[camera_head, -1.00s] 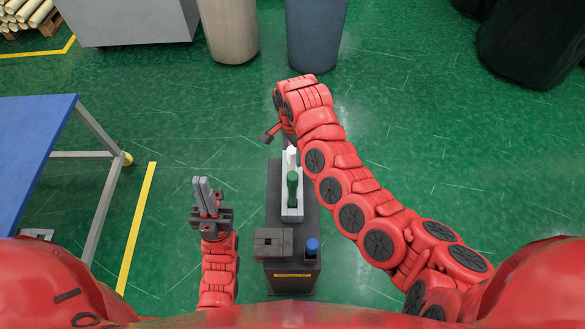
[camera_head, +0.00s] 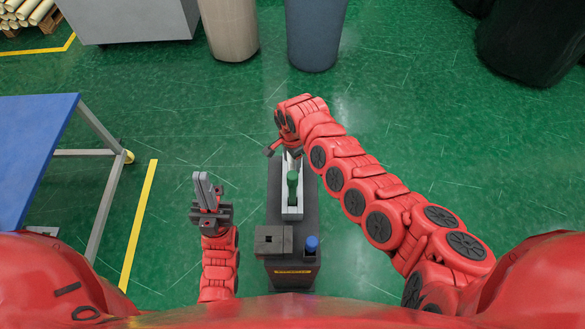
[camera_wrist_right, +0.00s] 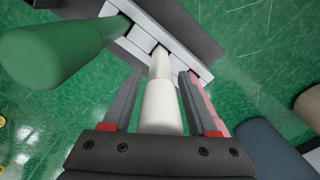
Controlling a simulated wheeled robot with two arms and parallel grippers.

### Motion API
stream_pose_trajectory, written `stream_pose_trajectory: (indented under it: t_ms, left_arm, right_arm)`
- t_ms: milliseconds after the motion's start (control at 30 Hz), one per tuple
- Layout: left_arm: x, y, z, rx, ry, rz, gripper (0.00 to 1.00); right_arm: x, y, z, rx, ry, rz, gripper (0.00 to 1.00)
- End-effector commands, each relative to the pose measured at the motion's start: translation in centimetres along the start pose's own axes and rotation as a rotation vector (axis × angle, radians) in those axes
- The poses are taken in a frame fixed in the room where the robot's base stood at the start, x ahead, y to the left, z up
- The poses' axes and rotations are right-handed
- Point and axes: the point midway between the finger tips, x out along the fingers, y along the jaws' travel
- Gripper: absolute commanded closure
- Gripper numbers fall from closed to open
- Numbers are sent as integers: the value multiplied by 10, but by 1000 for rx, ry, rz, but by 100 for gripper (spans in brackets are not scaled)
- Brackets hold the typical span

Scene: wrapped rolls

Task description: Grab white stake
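The white stake (camera_wrist_right: 161,90) stands in a slot of the grey holder (camera_head: 291,209), in front of the green stake (camera_wrist_right: 45,50) in depth terms uncertain. In the right wrist view, my right gripper (camera_wrist_right: 161,72) is open, with one finger on each side of the white stake and small gaps visible. In the head view, my right gripper (camera_head: 290,161) is at the far end of the holder and hides most of the white stake. The green stake (camera_head: 292,184) stands upright nearer my body. My left gripper (camera_head: 204,188) is empty, its fingers together, left of the holder.
The holder sits on a dark stand (camera_head: 307,225). A grey block (camera_head: 272,240) and a blue-capped item (camera_head: 311,244) are at its near end. A blue table (camera_head: 35,150) is at the left.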

Motion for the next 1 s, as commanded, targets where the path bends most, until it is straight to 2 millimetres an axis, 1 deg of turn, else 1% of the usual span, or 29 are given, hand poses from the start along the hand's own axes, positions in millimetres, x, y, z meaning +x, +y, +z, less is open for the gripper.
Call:
stream_pose_trajectory:
  t_ms: [33,300,1000]
  left_arm:
    - [0,0,0,0,0,0,100]
    - [0,0,0,0,0,0,100]
    - [0,0,0,0,0,0,100]
  right_arm:
    - [0,0,0,0,0,0,52]
    - [0,0,0,0,0,0,100]
    - [0,0,0,0,0,0,100]
